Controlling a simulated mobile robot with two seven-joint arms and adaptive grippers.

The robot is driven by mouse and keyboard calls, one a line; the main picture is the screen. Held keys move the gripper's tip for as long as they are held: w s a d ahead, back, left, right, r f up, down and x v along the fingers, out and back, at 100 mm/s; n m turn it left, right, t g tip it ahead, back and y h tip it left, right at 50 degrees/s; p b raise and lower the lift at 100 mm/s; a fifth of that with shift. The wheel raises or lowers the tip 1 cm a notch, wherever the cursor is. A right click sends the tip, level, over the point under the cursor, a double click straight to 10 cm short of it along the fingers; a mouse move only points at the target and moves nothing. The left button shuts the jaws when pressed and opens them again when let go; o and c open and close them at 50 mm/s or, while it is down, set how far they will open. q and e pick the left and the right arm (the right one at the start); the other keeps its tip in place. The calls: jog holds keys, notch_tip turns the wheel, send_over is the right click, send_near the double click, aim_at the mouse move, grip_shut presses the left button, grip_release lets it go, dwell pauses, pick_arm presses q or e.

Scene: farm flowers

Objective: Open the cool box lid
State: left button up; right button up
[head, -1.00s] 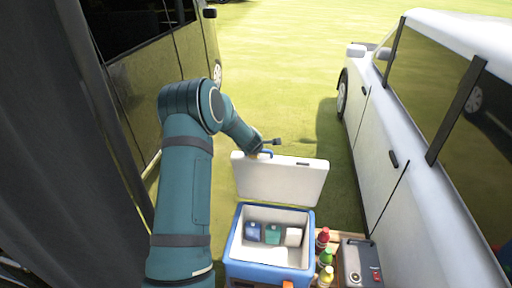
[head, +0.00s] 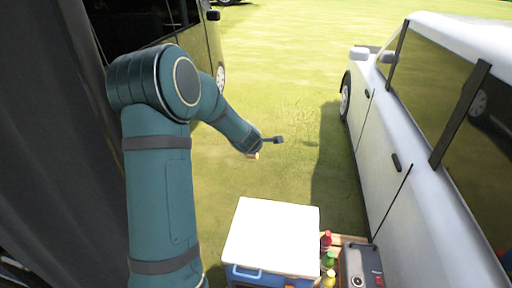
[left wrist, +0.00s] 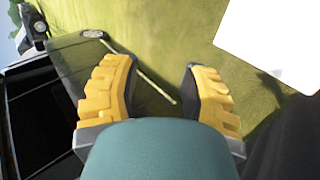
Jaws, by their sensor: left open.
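The cool box (head: 270,279) is blue and stands at the bottom middle of the head view. Its white lid (head: 272,236) lies flat over the top, so the inside is hidden. A blue handle (head: 246,272) shows at the lid's front edge. In the left wrist view, a flat white surface that looks like the lid (left wrist: 275,42) is at the upper right. My left gripper (head: 253,156) is beyond and above the lid's far edge, apart from it. In the left wrist view, its yellow fingers (left wrist: 162,90) are spread with nothing between them. My right gripper is not in view.
Red, green and yellow bottles (head: 328,260) stand close to the box's right side, on a wooden surface (head: 352,239). A grey case (head: 360,264) is beside them. A white vehicle (head: 400,160) is on the right and a dark one (head: 160,40) on the left. Open grass (head: 290,90) lies between.

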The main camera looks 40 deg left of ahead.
pick_arm(q)
jog(key=shift+s+d+r, duration=0.15)
jog(key=shift+s+r, duration=0.05)
dwell(0.5)
jog(key=s+d+f+m+g+h+b, duration=0.1)
jog(key=d+f+m+h+b, duration=0.45)
jog(key=d+f, duration=0.85)
jog(key=s+d+f+m+g+h+b, duration=0.1)
jog(key=s+d+f+m+g+b, duration=0.1)
jog(key=s+d+f+m, duration=0.6)
jog(key=s+d+f+m+g+h+b, duration=0.2)
jog(key=s+d+f+m, duration=0.6)
jog(key=d, duration=0.9)
notch_tip(320, 180, down, 3)
jog(key=shift+s+f+m+g, duration=0.15)
jog(key=shift+s+m+g, duration=0.25)
jog(key=shift+s, duration=0.4)
jog(key=shift+s+d+h, duration=0.25)
jog(key=shift+s, duration=0.15)
grip_shut()
jog(key=shift+a, duration=0.15)
